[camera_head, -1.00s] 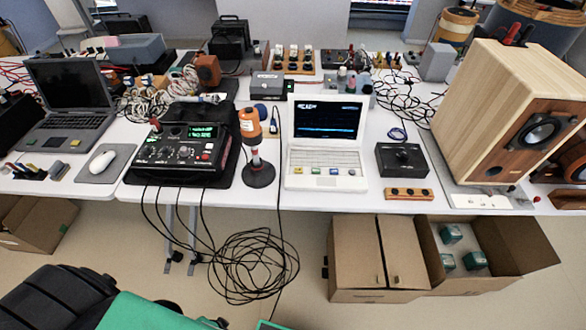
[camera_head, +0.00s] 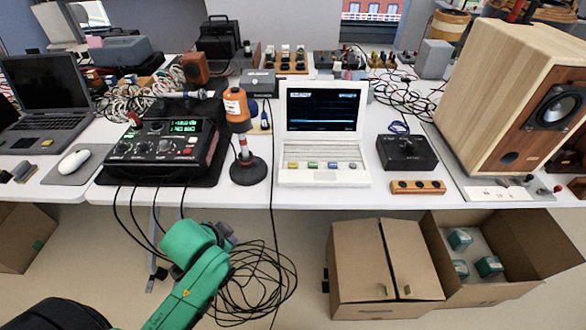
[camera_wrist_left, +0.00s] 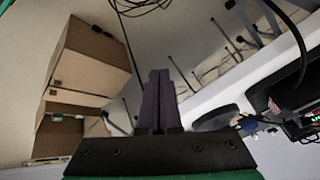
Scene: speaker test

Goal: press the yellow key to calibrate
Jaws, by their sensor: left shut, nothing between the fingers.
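The yellow key (camera_head: 293,165) is the leftmost of several coloured keys on the front panel of a white laptop-like device (camera_head: 323,178). The device stands on the white table with its lit dark screen (camera_head: 322,111) upright. My left gripper (camera_head: 228,240) is at the end of the green arm, in front of the table's edge, below and to the left of the device and well apart from it. In the left wrist view, its two dark fingers (camera_wrist_left: 157,98) are together with nothing between them. The key does not show there. My right gripper is not in view.
A black-based orange-topped stand (camera_head: 247,168) and a black mixer-like unit (camera_head: 163,150) stand left of the device. A black box (camera_head: 407,153) and a wooden speaker (camera_head: 500,100) stand right.

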